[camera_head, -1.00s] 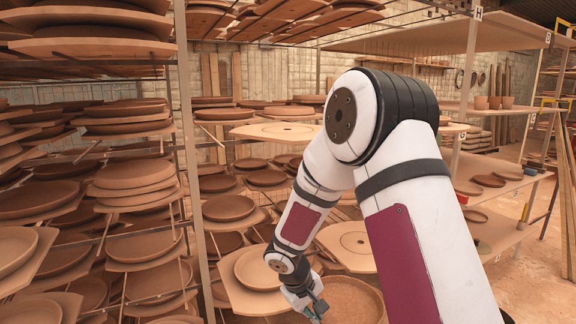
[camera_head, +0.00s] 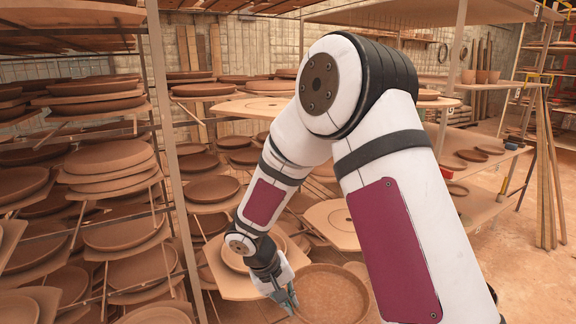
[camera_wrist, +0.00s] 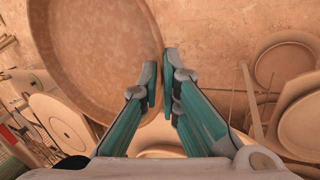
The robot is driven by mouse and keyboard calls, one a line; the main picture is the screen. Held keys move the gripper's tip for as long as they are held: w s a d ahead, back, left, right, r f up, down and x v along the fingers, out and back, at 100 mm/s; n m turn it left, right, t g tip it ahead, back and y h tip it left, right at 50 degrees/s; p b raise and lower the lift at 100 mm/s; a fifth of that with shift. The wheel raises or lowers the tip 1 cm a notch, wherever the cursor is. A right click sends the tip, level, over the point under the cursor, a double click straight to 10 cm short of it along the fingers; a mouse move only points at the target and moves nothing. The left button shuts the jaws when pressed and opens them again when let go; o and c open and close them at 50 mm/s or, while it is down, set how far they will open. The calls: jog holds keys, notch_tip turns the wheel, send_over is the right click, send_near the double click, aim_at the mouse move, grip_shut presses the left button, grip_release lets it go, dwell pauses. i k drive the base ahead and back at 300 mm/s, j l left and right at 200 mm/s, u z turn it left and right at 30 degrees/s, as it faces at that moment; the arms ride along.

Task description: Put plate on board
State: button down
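A large round brown clay plate (camera_head: 335,292) hangs at my gripper (camera_head: 286,298), low in the middle of the head view. In the wrist view the plate (camera_wrist: 95,55) fills the upper left. My gripper (camera_wrist: 161,75) has its fingers close together on both sides of the plate's right rim, pinching it. A bare board (camera_head: 333,218) with a round mark sits on the rack behind my arm, partly hidden by it. Another bare board (camera_head: 238,108) is higher up. A board (camera_head: 226,283) just left of my gripper carries a plate (camera_head: 232,258).
Racks at the left hold many stacked plates (camera_head: 112,158); a metal upright (camera_head: 172,150) stands between the bays. Shelves at the right carry several pots (camera_head: 480,76) and plates. Open floor (camera_head: 530,260) shows at the lower right.

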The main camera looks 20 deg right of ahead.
aim_at(286, 104)
jog(key=i+j+z, duration=0.2)
jog(key=z, duration=0.2)
jog(key=i+j+z, duration=0.2)
jog(key=j+z, duration=0.2)
